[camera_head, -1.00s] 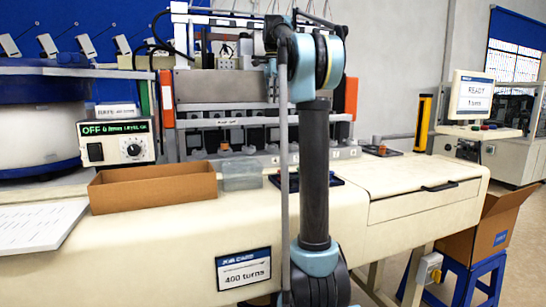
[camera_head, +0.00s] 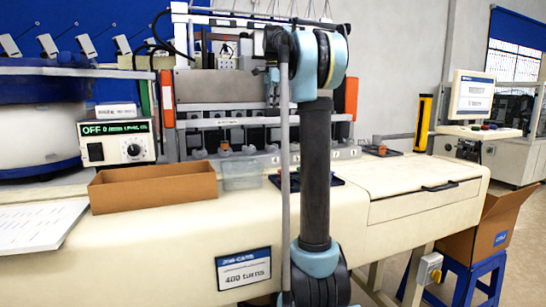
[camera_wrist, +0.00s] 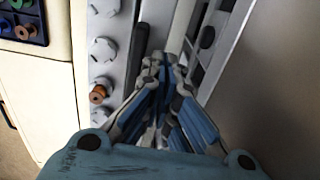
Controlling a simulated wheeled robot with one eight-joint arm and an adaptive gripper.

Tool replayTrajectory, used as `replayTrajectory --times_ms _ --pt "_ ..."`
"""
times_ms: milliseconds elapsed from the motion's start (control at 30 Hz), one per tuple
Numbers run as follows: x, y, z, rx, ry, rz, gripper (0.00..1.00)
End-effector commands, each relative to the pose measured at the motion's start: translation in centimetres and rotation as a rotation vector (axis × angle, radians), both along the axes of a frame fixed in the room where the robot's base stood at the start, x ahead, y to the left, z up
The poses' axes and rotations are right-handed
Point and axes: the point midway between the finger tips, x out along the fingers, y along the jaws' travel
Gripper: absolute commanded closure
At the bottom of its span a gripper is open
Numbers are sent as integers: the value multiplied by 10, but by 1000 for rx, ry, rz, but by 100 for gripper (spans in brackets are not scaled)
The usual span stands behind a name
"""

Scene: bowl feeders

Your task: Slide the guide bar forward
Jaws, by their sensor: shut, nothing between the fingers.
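The guide bar (camera_head: 215,122) is a pale horizontal bar with a small label, running across the front of the winding machine. My arm hides its right part in the head view. In the wrist view a long pale bar (camera_wrist: 181,28), likely the guide bar, runs away from the fingertips. My gripper (camera_wrist: 163,62) is shut and empty, with its fingertips at the near end of that bar in the picture. I cannot tell whether they touch it. In the head view the gripper is mostly hidden behind my arm.
White round knobs (camera_wrist: 103,49) line the machine front beside the gripper, one with a copper-coloured spool (camera_wrist: 98,94). A dark tray (camera_wrist: 25,22) of coloured spools is at upper left. A cardboard box (camera_head: 150,188) and clear bin (camera_head: 241,175) stand on the bench.

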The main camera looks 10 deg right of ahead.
Motion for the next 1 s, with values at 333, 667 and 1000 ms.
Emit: replayTrajectory --times_ms 333,667,1000 --pt "0 0 -14 0 0 0 100" --pt "0 0 -20 0 0 0 100" --pt "-4 -1 -21 1 1 0 100"
